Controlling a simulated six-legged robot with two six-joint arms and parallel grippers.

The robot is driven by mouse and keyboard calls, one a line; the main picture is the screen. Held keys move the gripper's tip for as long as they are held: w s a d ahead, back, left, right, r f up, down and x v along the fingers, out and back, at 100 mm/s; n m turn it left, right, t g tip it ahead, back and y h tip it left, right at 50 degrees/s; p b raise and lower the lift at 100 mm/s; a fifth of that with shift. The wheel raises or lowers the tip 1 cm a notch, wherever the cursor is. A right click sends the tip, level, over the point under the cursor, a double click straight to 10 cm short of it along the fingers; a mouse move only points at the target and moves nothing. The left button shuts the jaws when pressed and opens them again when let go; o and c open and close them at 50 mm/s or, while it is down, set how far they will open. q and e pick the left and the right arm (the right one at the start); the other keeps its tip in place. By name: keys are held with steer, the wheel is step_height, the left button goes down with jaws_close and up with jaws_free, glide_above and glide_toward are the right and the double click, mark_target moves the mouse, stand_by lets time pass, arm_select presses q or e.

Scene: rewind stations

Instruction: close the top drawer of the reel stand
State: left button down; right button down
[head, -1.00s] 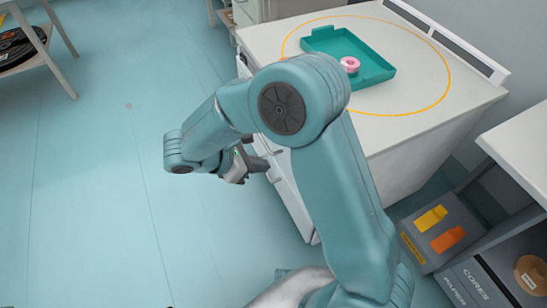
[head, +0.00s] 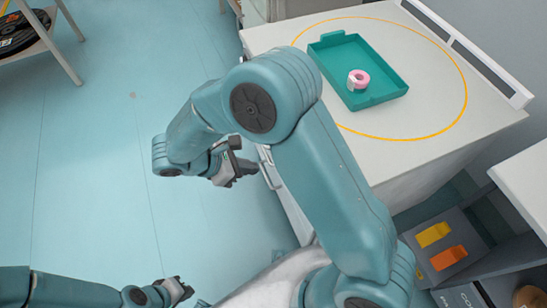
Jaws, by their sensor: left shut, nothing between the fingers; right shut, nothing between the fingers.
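The reel stand seems to be the white cabinet (head: 430,155) at right, with its front facing left. A drawer front with a handle (head: 268,172) shows on that face, partly hidden behind my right arm; I cannot tell how far the drawer stands out. My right gripper (head: 250,170) is shut and empty, just left of that front; whether it touches is unclear. My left gripper (head: 184,291) is shut and empty, low over the floor at the bottom left, away from the cabinet.
A teal tray (head: 330,84) with a pink roll (head: 358,79) lies on the cabinet top inside a yellow ring. A shelf with yellow (head: 432,235) and orange (head: 449,258) blocks stands at lower right. A rack with black reels (head: 18,35) is at upper left. Floor between is clear.

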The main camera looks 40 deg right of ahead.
steer(key=d+r+b+x, duration=0.1)
steer(key=x, duration=1.1)
steer(key=shift+s+d+r, duration=0.25)
steer(key=shift+d+r, duration=0.15)
steer(key=shift+s, duration=0.1)
steer(key=shift+s+d+r+b, duration=0.15)
steer(key=shift+d+b, duration=0.1)
steer(key=shift+d, duration=0.35)
steer(key=shift+s+d+f+b, duration=0.15)
steer(key=shift+d+b, duration=0.1)
steer(key=shift+d, duration=0.35)
steer(key=shift+a, duration=0.1)
